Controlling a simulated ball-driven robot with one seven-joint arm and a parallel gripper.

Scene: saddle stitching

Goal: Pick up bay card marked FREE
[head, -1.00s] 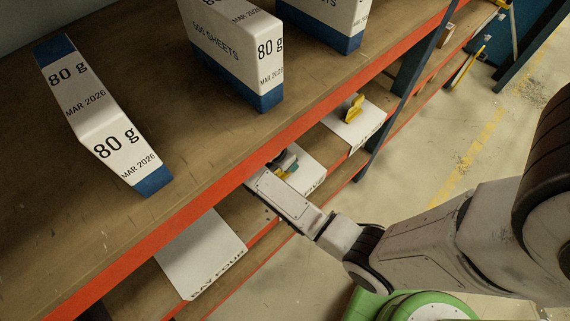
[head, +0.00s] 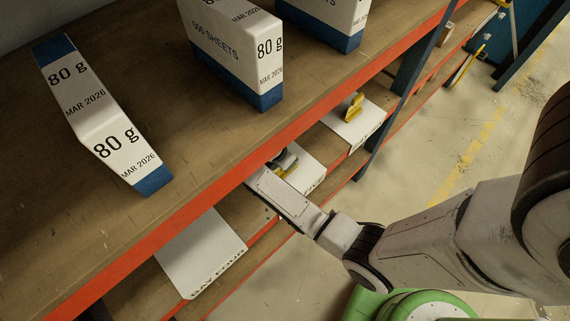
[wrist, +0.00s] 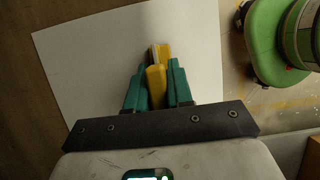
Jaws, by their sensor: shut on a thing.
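In the wrist view, my gripper (wrist: 157,72) has its teal fingers shut on a narrow yellow piece (wrist: 156,90), seen nearly end-on over a white sheet (wrist: 85,70). The piece has a thin pale and dark strip at its far end. No lettering shows on it, so I cannot read FREE. In the head view, my gripper (head: 279,161) is at the lower shelf, partly hidden by the upper shelf edge. A bit of yellow shows beside it above a white sheet (head: 310,172). I cannot tell whether the piece still touches the sheet.
The orange upper shelf edge (head: 200,184) runs close over my gripper. Paper packs (head: 105,115) stand on the upper shelf. Another white sheet with a yellow piece (head: 353,108) lies farther along the lower shelf. A nearer white sheet (head: 200,255) is bare. A blue post (head: 400,90) stands beyond.

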